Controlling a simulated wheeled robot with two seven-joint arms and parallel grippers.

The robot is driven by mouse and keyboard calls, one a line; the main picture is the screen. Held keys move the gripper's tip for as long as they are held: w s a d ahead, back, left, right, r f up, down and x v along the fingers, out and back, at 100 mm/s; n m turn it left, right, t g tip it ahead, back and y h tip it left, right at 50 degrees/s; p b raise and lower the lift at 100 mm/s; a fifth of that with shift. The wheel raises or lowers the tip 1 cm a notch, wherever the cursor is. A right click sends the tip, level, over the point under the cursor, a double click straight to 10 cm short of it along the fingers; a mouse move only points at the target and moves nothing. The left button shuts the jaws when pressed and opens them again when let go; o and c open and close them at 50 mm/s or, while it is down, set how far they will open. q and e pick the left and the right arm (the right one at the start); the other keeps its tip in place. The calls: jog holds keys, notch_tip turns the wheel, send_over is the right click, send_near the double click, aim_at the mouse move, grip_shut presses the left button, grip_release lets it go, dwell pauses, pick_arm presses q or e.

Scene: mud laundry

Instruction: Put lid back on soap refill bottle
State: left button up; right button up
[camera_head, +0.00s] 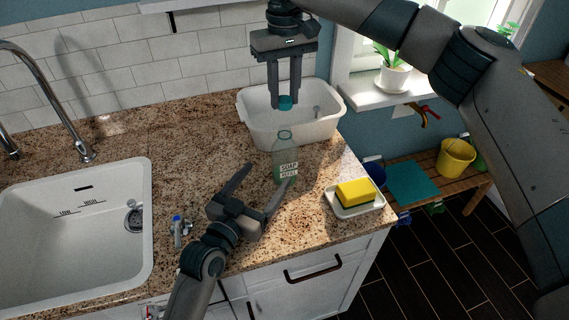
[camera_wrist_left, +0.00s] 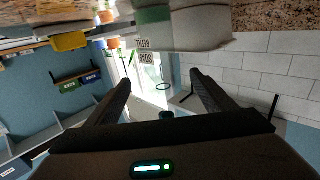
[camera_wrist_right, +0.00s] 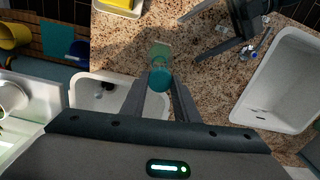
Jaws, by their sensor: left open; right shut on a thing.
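The clear soap refill bottle (camera_head: 284,150) stands upright on the granite counter, its label facing the head camera and no lid on its neck. My right gripper (camera_head: 286,105) is shut on the teal lid (camera_head: 286,102), held above the bottle with a gap between them. In the right wrist view the lid (camera_wrist_right: 160,79) sits between the fingertips and partly hides the bottle (camera_wrist_right: 161,50). My left gripper (camera_head: 270,174) is open, low over the counter, with its fingers reaching toward the bottle. The label also shows upside down in the left wrist view (camera_wrist_left: 146,52).
A white basin (camera_head: 262,137) stands behind the bottle. A yellow sponge (camera_head: 355,191) lies on a white dish (camera_head: 341,208) at right, near the counter edge. The sink (camera_head: 130,262) is at left, with a small tap handle (camera_head: 178,228) beside my left wrist.

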aim_at(286, 150)
jog(key=shift+w, duration=0.15)
pick_arm(q)
jog(key=x, duration=1.2)
jog(key=c, duration=1.6)
pick_arm(e)
jog(key=shift+f, duration=2.55)
jog(key=shift+f, duration=0.15)
jog(key=shift+f, duration=0.75)
pick_arm(q)
jog(key=shift+f, duration=0.1)
pick_arm(e)
jog(key=shift+f, duration=0.55)
